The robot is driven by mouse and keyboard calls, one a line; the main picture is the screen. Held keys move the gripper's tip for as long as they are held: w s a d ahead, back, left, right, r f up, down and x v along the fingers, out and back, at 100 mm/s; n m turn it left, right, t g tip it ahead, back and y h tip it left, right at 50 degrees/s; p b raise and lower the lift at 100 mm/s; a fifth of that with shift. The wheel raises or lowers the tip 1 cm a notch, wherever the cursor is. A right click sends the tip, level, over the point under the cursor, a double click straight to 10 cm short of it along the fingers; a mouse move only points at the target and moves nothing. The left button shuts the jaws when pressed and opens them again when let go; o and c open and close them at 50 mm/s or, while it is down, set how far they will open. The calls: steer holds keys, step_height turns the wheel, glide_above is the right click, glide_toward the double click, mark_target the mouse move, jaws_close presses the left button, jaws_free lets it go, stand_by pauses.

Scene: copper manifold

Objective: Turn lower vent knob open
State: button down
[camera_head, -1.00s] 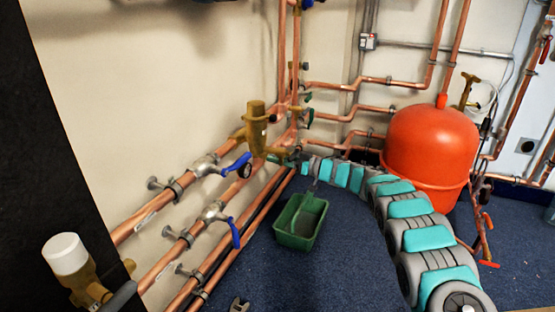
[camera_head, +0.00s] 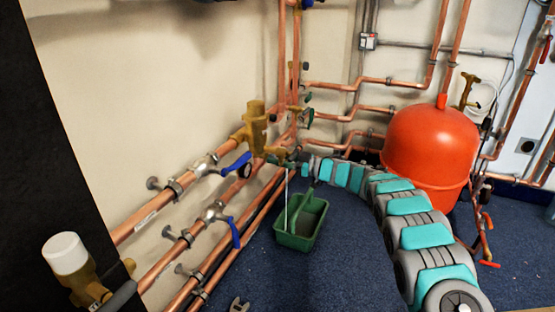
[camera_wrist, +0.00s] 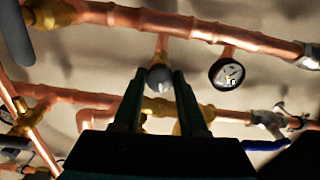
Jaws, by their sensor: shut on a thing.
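The lower vent knob looks like a small round grey knob (camera_wrist: 159,77) on a brass fitting below a copper pipe in the wrist view. My gripper (camera_wrist: 158,73) has its two dark fingers on either side of it and is shut on it. In the head view my gripper (camera_head: 283,161) is small, at the lower side of the upright brass valve body (camera_head: 256,128), and the knob itself is hidden there. A thin pale stream (camera_head: 287,195) runs down from near the gripper to the green tub (camera_head: 284,240) on the floor.
A round gauge (camera_wrist: 227,74) hangs just right of my gripper. Blue lever handles (camera_head: 236,164) stick out from the pipes on the left. A red tank (camera_head: 430,140) stands beyond my arm. Blue carpet (camera_head: 345,260) is clear between the tub and my arm.

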steer(key=shift+n+b, duration=1.25)
steer(key=shift+n, duration=9.15)
steer(key=shift+c, duration=2.2)
jaws_free()
steer(key=shift+d, duration=0.1)
steer(key=v, duration=0.7)
steer(key=shift+s+d+p, duration=0.15)
steer(key=shift+d+p, duration=0.15)
steer(key=shift+p, duration=0.05)
